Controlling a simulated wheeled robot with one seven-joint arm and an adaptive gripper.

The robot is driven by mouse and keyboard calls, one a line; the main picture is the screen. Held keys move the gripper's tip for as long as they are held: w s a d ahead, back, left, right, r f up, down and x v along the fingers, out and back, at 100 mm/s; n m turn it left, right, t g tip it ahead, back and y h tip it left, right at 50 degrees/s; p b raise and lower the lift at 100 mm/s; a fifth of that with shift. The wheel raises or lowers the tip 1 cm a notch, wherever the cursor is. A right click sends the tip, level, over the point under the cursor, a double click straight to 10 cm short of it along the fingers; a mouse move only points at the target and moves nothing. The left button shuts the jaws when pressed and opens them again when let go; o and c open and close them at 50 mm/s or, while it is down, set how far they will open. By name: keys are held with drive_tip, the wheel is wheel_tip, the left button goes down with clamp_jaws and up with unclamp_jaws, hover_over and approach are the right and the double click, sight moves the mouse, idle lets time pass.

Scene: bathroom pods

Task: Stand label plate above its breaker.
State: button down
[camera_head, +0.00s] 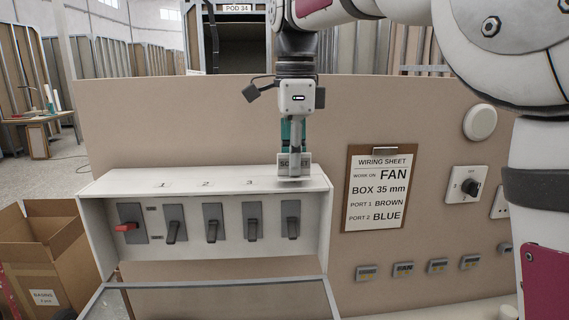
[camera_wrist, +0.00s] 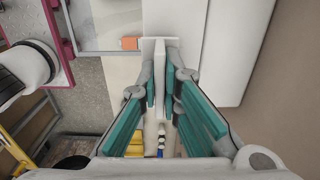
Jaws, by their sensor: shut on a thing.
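My gripper (camera_head: 294,148) is shut on a small pale label plate (camera_head: 294,164) and points straight down. The plate is upright and its dark print, partly covered, seems to read SOCKET. It is at the top of the white breaker box (camera_head: 120,186), over the far-right breaker (camera_head: 290,220); I cannot tell if it touches the top. In the wrist view the plate (camera_wrist: 160,72) stands edge-on between the teal fingers. The numbers 1, 2 and 3 are marked along the box top; the spot under the plate is hidden.
A wiring sheet (camera_head: 376,189) on a clipboard hangs on the beige panel, reading FAN. Several small plates (camera_head: 403,269), one reading FAN, sit low at right. A rotary switch (camera_head: 467,188) is right of the sheet. A cardboard box (camera_head: 40,250) stands left. The box top left of the plate is clear.

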drive_tip(key=shift+f, duration=0.6)
drive_tip(key=c, duration=1.8)
unclamp_jaws()
drive_tip(key=shift+f, duration=0.1)
wheel_tip(320, 180, up, 12)
drive_tip(key=shift+r+b, duration=0.15)
drive_tip(key=shift+b, duration=0.65)
